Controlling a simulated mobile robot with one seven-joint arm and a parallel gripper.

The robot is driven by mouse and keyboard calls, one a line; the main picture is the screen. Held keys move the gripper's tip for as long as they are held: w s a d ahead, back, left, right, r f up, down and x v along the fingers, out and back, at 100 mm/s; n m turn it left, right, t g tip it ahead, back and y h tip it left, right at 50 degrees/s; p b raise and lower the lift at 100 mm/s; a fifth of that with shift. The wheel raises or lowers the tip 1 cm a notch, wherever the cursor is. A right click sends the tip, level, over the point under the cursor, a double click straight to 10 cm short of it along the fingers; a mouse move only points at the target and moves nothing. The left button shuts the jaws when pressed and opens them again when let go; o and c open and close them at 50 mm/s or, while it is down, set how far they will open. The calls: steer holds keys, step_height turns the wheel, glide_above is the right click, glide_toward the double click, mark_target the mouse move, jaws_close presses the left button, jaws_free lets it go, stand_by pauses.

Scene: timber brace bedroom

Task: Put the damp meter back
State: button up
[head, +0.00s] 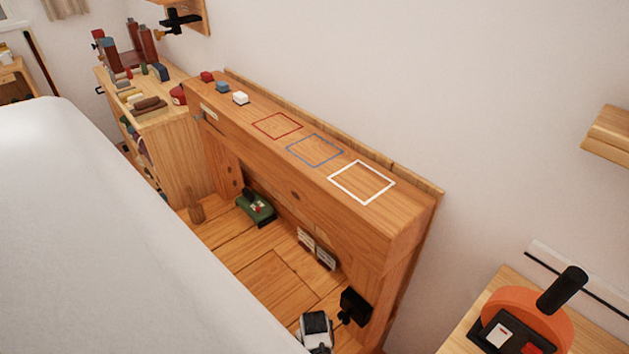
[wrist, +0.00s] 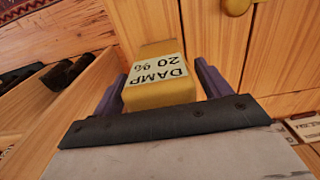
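The damp meter (wrist: 160,92) is a yellow block with a pale label reading "DAMP 20 %", upside down in the wrist view. My gripper (wrist: 160,85) has purple fingers, one on each side of the meter. I cannot make out the meter in the head view. A black and white part (head: 316,330) shows at the bottom of that view; I cannot tell what it is.
In the wrist view, a wooden compartment with dark cylinders (wrist: 68,73) is at left and a yellow knob (wrist: 236,6) at top right. In the head view, a wooden ledge (head: 215,125) bears red, blue and white outlines. A white bed (head: 90,230) fills the left.

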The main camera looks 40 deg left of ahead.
steer(key=shift+o, duration=0.3)
steer(key=shift+r, duration=0.1)
step_height(320, 180, up, 12)
steer(key=shift+r, duration=0.1)
stand_by(0.3)
